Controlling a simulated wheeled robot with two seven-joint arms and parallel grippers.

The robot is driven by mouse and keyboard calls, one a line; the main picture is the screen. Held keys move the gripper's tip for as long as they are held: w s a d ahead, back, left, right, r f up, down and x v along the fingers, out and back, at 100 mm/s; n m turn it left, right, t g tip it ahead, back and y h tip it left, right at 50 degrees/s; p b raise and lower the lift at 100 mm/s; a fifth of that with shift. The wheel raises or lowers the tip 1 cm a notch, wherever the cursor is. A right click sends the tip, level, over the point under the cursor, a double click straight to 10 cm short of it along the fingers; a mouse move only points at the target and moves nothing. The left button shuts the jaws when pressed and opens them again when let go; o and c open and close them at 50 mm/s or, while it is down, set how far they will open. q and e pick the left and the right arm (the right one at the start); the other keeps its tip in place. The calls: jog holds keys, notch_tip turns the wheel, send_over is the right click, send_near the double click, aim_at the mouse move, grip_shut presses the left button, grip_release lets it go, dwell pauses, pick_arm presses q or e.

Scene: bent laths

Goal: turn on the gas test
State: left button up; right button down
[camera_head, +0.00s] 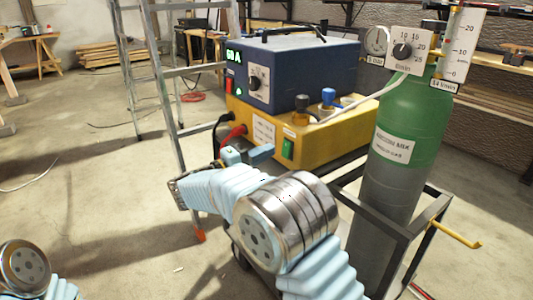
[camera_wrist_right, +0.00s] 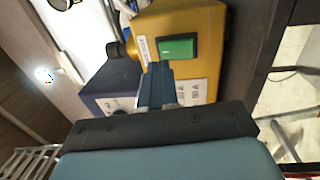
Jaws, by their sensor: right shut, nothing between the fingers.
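My right gripper (camera_head: 262,153) is shut and empty, in front of the yellow unit and just left of the switch. In the right wrist view its blue fingertips (camera_wrist_right: 158,68) appear just below the switch's lower left edge; contact cannot be told. A gas cylinder (camera_head: 392,150) with a green top stands right, with a flow gauge (camera_head: 462,45). My left gripper is out of view.
A dark blue power unit (camera_head: 300,70) with a lit green display sits on the yellow unit. Red and black cables plug in left of the switch. A ladder (camera_head: 160,90) stands behind left. A black cart frame (camera_head: 405,235) surrounds the cylinder. Floor at left is mostly clear.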

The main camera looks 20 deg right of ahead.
jog(key=r+v, duration=0.2)
jog(key=v, duration=0.8)
jog(key=shift+r+b, duration=0.2)
jog(key=shift+b, duration=0.25)
jog(key=shift+a, duration=0.1)
